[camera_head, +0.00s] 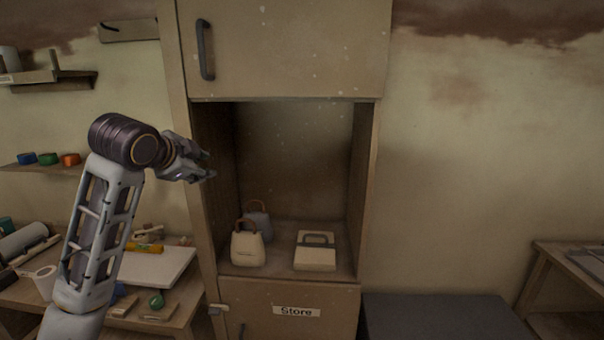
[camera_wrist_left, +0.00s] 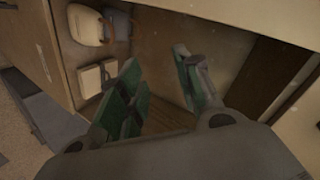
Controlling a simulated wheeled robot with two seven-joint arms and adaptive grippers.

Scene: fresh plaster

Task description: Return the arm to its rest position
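My left arm rises from the lower left in the head view, and its gripper (camera_head: 206,165) is in front of the left edge of the cabinet's open compartment. In the left wrist view the same gripper (camera_wrist_left: 165,95) has its two green-padded fingers spread apart, with nothing between them. Inside the compartment stand a cream bag with a brown handle (camera_head: 247,247), a greyish bag (camera_head: 258,220) behind it, and a cream box with a dark handle (camera_head: 315,252). The gripper is above and left of these, touching none. My right gripper is not in view.
The cabinet (camera_head: 290,50) has a closed upper door and a lower part labelled Store. A cluttered workbench (camera_head: 182,315) stands at left under a shelf (camera_head: 60,170) with coloured rolls. A dark grey low surface (camera_head: 440,318) and a wooden table (camera_head: 560,250) are at right.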

